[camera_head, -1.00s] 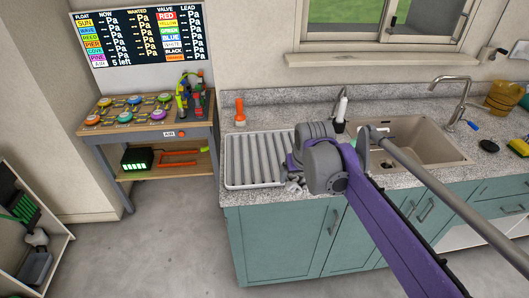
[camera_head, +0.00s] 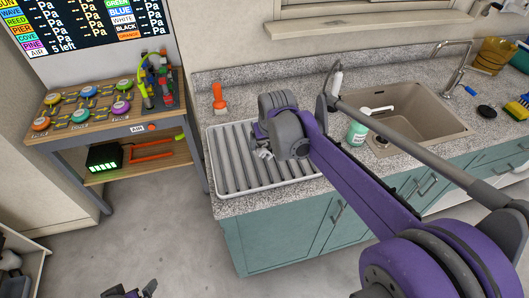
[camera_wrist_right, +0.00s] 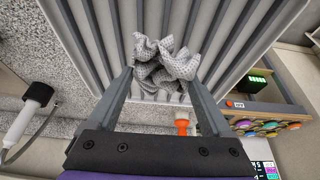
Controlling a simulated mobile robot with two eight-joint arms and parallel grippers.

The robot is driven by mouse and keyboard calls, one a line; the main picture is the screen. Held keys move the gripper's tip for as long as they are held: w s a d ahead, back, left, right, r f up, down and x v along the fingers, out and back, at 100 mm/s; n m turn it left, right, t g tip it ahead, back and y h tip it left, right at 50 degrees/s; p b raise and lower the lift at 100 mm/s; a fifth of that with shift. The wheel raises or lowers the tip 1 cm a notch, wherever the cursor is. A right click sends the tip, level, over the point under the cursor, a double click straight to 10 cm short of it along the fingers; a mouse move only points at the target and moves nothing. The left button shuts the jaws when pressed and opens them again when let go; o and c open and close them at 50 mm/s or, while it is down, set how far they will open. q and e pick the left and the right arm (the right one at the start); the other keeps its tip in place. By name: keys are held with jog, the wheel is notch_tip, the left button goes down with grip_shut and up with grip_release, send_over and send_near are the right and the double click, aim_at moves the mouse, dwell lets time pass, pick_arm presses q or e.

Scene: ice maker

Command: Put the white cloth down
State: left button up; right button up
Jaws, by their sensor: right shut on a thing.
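The white cloth (camera_wrist_right: 165,62), crumpled and greyish with a fine pattern, is between the fingers of my right gripper (camera_wrist_right: 166,88) in the right wrist view. My right gripper is shut on it. Behind it is the ribbed draining tray (camera_wrist_right: 100,22); I cannot tell whether the cloth touches the ribs. In the head view the right gripper (camera_head: 264,152) is over the middle of the tray (camera_head: 232,178), and the cloth is mostly hidden by the wrist. My left gripper (camera_head: 131,291) shows only partly at the bottom edge, and its jaw state is unclear.
An orange brush (camera_head: 219,98) stands behind the tray. A wooden bench (camera_head: 68,140) with coloured valves stands at the left.

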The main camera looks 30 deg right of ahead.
jog(key=shift+w+f, duration=0.1)
jog(key=shift+f, duration=2.35)
jog(key=shift+f, duration=0.15)
jog(key=o, duration=1.1)
